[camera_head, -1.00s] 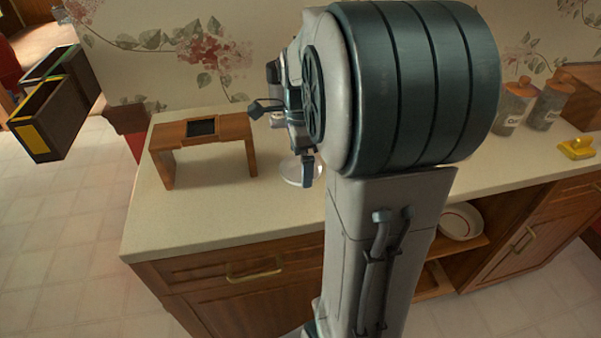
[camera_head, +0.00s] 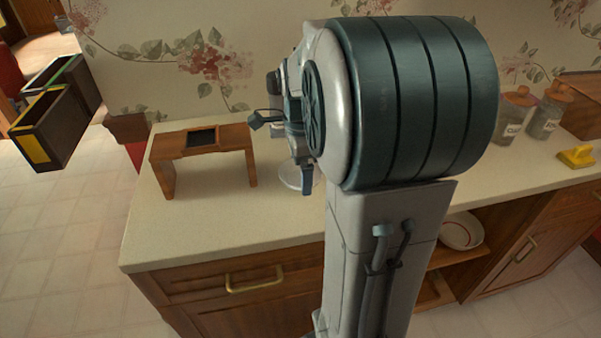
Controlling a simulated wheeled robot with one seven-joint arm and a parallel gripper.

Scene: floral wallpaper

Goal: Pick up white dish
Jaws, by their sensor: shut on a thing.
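A white round dish (camera_head: 291,177) shows low at my gripper, just right of the small wooden stand, over the cream countertop. My arm hides its right part. My gripper (camera_head: 303,168) is seen from behind and the side, partly hidden by my own large wrist link. A dark finger reaches down in front of the dish, and the gripper is shut on it. I cannot tell whether the dish touches the counter.
The wooden stand (camera_head: 203,150) with a dark top panel is close left of the gripper. Canisters (camera_head: 545,112) and a yellow object (camera_head: 576,156) sit at the right. A red-rimmed plate (camera_head: 461,232) lies on a shelf below. The front left counter (camera_head: 200,230) is clear.

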